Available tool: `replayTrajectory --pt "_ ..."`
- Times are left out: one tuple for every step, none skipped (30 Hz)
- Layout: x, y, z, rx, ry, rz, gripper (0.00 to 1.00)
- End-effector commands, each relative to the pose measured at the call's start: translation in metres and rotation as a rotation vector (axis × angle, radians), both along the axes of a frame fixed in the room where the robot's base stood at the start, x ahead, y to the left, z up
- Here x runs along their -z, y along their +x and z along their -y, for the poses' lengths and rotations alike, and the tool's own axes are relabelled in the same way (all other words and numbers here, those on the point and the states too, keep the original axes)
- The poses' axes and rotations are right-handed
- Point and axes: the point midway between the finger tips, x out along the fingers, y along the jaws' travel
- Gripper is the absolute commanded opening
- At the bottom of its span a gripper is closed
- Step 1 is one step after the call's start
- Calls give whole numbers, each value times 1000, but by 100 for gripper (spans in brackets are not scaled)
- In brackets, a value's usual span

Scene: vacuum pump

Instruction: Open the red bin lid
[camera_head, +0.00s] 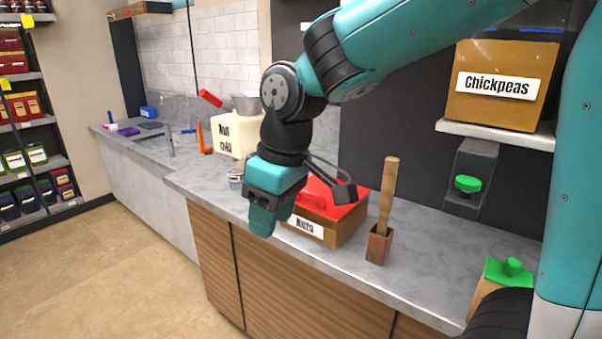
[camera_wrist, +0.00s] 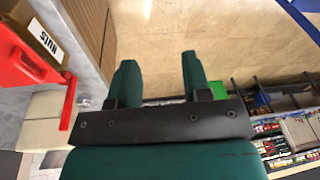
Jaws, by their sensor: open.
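The red lid (camera_head: 336,205) covers a brown bin labelled Nuts (camera_head: 318,228) on the grey counter. The lid lies flat on the bin and has a raised red handle (camera_head: 311,200) on top. My arm hides part of the lid. My gripper (camera_head: 268,225) is open and empty, in front and to the left of the bin in the head view. The red lid (camera_wrist: 22,62) and the bin (camera_wrist: 20,35) show at the left edge there, apart from the fingers.
A wooden-handled tool (camera_head: 387,200) stands in a holder right of the bin. A cream container (camera_head: 229,137) and a small can (camera_head: 236,176) stand to the left. A Chickpeas dispenser (camera_head: 495,105) sits on a shelf. The floor (camera_head: 110,265) before the counter is clear.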

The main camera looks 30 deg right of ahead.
Motion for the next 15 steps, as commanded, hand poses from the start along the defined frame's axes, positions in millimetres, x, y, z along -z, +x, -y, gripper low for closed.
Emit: replayTrajectory --pt "-27 44 21 35 -55 7 44" --pt "-34 66 34 51 -89 9 44" --pt "-41 94 53 74 -130 12 44" --pt "-46 113 67 92 -160 11 44" --pt "-50 130 80 107 -186 10 44" --pt "-54 150 97 130 -219 5 44" --pt "-56 163 109 144 -241 0 44" --pt "-58 174 121 160 -260 -5 44" --pt "-59 187 135 176 -281 -12 44" --pt "-59 194 144 188 -293 -18 44" --pt "-59 201 153 200 -305 -21 44" --pt "-59 207 162 212 -317 -27 44" --pt "-59 211 167 217 -322 -30 44" --pt "-58 213 171 223 -328 -34 44" --pt "-56 216 175 228 -333 -35 44"
